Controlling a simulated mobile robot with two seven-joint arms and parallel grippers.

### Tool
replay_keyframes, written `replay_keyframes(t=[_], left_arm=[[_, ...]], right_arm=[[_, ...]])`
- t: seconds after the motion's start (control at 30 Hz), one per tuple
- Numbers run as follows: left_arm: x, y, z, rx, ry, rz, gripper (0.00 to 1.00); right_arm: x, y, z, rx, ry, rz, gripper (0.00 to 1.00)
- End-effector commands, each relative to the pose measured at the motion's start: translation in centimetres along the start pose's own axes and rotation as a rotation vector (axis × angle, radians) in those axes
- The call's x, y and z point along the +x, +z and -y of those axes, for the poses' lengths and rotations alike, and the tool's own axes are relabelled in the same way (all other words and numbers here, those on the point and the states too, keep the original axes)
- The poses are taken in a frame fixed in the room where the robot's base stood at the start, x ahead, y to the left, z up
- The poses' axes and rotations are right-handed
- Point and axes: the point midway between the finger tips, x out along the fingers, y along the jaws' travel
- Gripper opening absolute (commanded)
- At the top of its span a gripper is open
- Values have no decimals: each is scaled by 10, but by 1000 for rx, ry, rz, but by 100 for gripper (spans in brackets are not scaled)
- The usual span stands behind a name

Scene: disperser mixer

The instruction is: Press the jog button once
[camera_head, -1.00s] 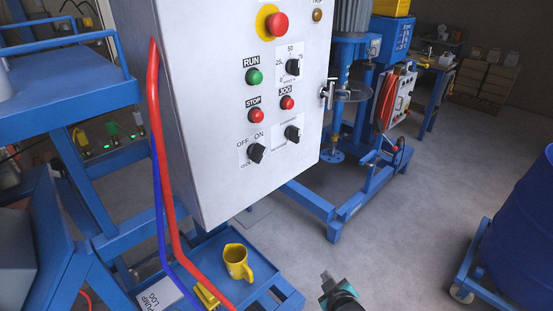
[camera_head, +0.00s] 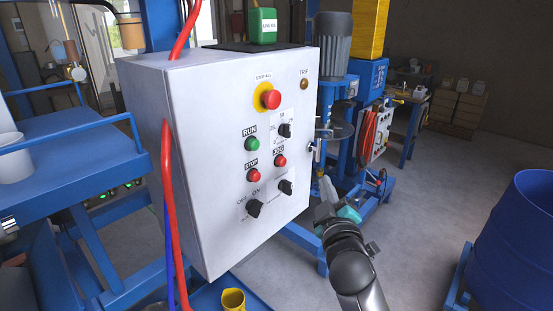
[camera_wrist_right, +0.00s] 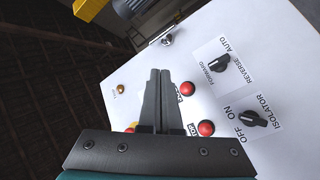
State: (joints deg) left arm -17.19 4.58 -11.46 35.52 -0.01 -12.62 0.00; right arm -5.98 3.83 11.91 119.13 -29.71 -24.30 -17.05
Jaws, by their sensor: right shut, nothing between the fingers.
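The jog button (camera_head: 280,161) is a red round button under a JOG label, on the right side of the white control box (camera_head: 200,185). In the right wrist view the jog button (camera_wrist_right: 187,88) shows just right of the fingers. My right gripper (camera_head: 323,186) is shut and empty, to the right of the box's front face and a little lower than the button. In the wrist view its fingers (camera_wrist_right: 158,75) lie together and hide part of the panel. They look apart from the button. My left gripper is not in view.
Close to the jog button are the red STOP button (camera_head: 253,176), the green RUN button (camera_head: 252,144) and black selector knobs (camera_head: 285,187). A red emergency stop (camera_head: 271,99) sits above. A blue drum (camera_head: 520,240) stands at right, with open floor before it.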

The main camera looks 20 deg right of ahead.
Motion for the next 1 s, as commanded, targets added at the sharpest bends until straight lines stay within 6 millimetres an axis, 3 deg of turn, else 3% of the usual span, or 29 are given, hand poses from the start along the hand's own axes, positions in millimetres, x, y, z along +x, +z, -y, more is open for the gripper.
replay_keyframes(t=[0.53,1.0], left_arm=[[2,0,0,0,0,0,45],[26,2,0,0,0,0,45]], right_arm=[[4,-5,-1,-1,10,-4,0],[47,-35,31,0,8,-3,0]])
